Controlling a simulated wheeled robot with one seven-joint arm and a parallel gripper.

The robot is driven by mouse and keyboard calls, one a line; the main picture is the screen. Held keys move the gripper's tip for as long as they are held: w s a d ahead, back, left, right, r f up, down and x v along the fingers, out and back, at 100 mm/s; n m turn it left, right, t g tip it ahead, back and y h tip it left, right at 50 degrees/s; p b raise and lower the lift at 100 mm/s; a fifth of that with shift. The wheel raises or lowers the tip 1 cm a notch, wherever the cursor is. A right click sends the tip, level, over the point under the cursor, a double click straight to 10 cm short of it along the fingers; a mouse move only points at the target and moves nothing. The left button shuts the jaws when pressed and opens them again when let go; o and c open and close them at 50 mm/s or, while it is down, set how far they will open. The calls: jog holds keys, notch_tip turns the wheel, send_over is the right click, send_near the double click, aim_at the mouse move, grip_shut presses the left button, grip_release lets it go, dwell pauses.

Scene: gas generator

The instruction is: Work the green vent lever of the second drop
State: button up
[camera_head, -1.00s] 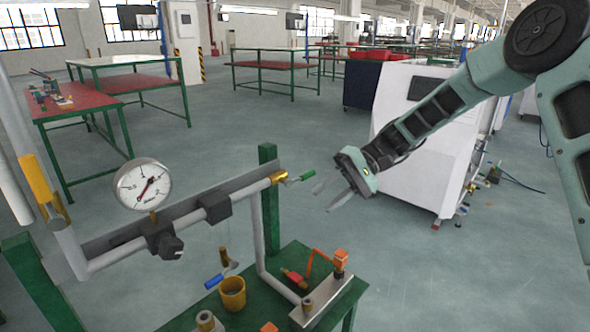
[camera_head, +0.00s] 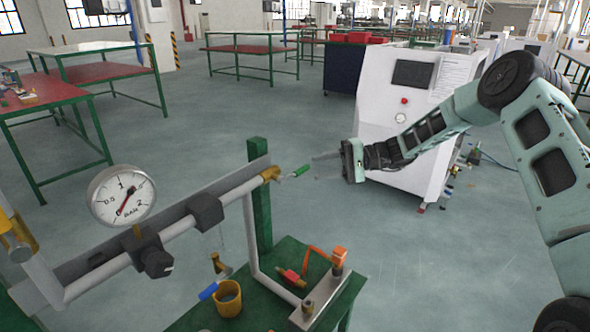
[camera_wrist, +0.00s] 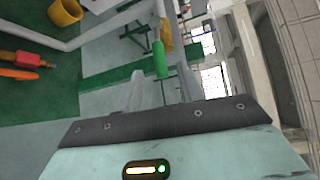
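The green lever (camera_head: 301,171) sticks out from a brass fitting (camera_head: 271,174) at the right end of the grey pipe. My gripper (camera_head: 316,168) is open and empty, just right of the lever's tip, with its fingers pointing left toward it. In the wrist view the green lever (camera_wrist: 159,60) lies between the lines of the two fingers (camera_wrist: 161,85), beyond or at their tips. I cannot tell whether they touch it. A round pressure gauge (camera_head: 121,196) stands on the pipe at left; its exact reading is unclear.
Below are a green stand table (camera_head: 272,313), a yellow cup (camera_head: 228,298), a blue-handled valve (camera_head: 209,291) and a block with an orange lever (camera_head: 318,252). A green post (camera_head: 260,200) stands behind the pipe. A white machine cabinet (camera_head: 400,125) stands behind my gripper.

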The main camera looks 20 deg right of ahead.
aim_at(306, 170)
jog(key=a, duration=0.5)
jog(key=w+a+f+p, duration=0.1)
jog(key=a, duration=0.1)
jog(key=shift+a, duration=0.35)
grip_shut()
